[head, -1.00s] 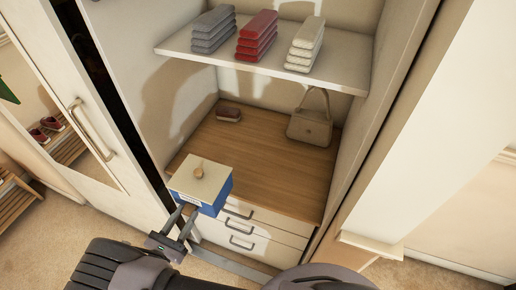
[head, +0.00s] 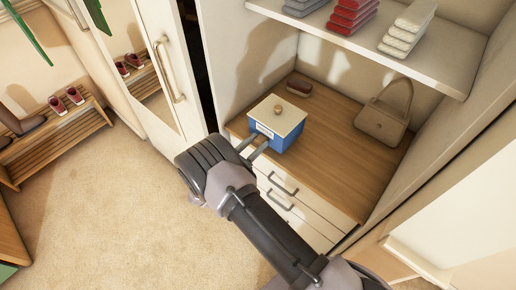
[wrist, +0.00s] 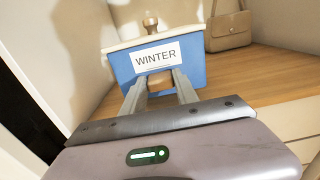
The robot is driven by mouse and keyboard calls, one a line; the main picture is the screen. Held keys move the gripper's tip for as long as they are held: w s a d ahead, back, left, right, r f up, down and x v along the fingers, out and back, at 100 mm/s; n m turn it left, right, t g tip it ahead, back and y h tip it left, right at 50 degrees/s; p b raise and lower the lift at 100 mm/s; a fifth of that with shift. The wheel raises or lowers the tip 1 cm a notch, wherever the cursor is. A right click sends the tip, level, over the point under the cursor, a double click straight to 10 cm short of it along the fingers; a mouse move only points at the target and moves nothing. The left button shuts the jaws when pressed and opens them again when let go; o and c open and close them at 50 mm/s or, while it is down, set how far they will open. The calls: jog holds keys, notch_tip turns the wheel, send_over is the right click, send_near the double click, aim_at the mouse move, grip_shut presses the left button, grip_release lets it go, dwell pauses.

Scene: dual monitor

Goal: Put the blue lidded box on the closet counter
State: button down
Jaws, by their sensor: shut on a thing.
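The blue lidded box (head: 284,138) has a cream lid with a round wooden knob. In the wrist view the box (wrist: 188,72) carries a white label reading WINTER. My gripper (head: 253,148) is shut on the front of the box, its fingers just below the label in the wrist view (wrist: 160,86). The box is over the left front part of the wooden closet counter (head: 345,165). I cannot tell whether its underside touches the counter.
A beige handbag (head: 384,114) and a small dark red item (head: 299,86) are on the counter, at the back. A shelf (head: 380,58) with folded stacks hangs above. The closet door (head: 165,75) is at left. The counter's middle and right front are clear.

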jog(key=shift+w+d, duration=0.3)
jog(key=shift+w, duration=0.2)
jog(key=shift+f+b, duration=0.75)
jog(key=shift+f, duration=1.1)
jog(key=c, duration=0.9)
grip_release()
